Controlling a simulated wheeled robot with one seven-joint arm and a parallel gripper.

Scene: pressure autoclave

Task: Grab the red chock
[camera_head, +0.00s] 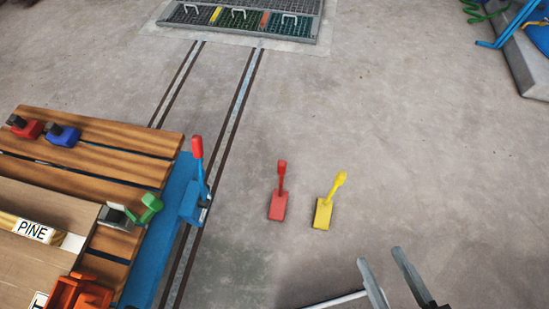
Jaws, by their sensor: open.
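The red chock (278,206) rests on the concrete floor, right of the blue cart, with its red handle sticking up. A similar yellow chock (323,213) stands on the floor a short way to its right. My gripper (380,256) is in the lower right, its two grey fingers apart with nothing between them. In the picture it is below and right of both chocks and touches neither. Its height above the floor is hard to tell.
A blue cart (174,208) with wooden slats (110,165) fills the left, with a red-tipped lever (197,150) at its corner. Rails (232,135) lead to a grated pit (240,20) at the back. Floor around the chocks is clear. A grey block (527,60) stands top right.

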